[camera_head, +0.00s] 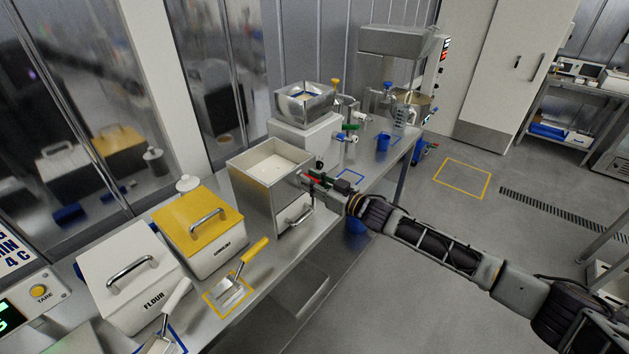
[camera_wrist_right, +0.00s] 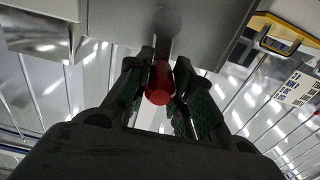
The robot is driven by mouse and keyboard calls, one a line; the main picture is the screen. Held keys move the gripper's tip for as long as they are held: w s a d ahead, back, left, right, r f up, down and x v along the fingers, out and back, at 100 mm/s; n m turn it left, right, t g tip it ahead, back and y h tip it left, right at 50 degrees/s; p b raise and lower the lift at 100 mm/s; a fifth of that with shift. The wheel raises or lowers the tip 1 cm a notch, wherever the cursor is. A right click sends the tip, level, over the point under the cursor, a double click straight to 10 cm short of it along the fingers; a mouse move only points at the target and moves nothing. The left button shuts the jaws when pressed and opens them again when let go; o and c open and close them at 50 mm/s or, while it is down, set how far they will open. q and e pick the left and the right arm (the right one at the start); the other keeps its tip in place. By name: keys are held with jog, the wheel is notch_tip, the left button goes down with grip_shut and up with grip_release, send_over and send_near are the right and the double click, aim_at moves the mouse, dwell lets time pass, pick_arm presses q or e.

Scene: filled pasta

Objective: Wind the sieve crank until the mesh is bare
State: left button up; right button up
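The sieve (camera_head: 252,187) is a square metal box on the bench, with white powder (camera_head: 272,168) lying over the mesh inside its open top. The powder hides the mesh. A crank with a red knob (camera_wrist_right: 160,88) is at the sieve's side facing my right arm. My right gripper (camera_head: 313,181) reaches in from the right at that side. In the right wrist view its dark green fingers (camera_wrist_right: 162,80) lie on both sides of the red knob and look closed on it. My left gripper is not in view.
Left of the sieve stand a yellow-lidded bin (camera_head: 185,222) and a white flour bin (camera_head: 118,262), with scoops in front. A steel hopper machine (camera_head: 305,108) and blue cup (camera_head: 383,142) stand behind. A drawer handle (camera_head: 298,216) juts out below the crank. The floor at right is open.

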jog(key=shift+o, duration=0.3)
jog(key=shift+s+d+f, duration=0.25)
jog(key=shift+s+f, duration=0.1)
jog(key=shift+f, duration=0.1)
jog(key=o, duration=0.3)
jog(key=shift+s, duration=0.1)
jog(key=shift+s+f+g, duration=0.1)
jog(key=shift+g, duration=0.2)
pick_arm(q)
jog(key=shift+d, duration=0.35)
pick_arm(e)
jog(key=v, duration=0.8)
jog(key=shift+r, duration=0.4)
jog(key=shift+d+n, duration=0.15)
jog(key=shift+n, duration=0.15)
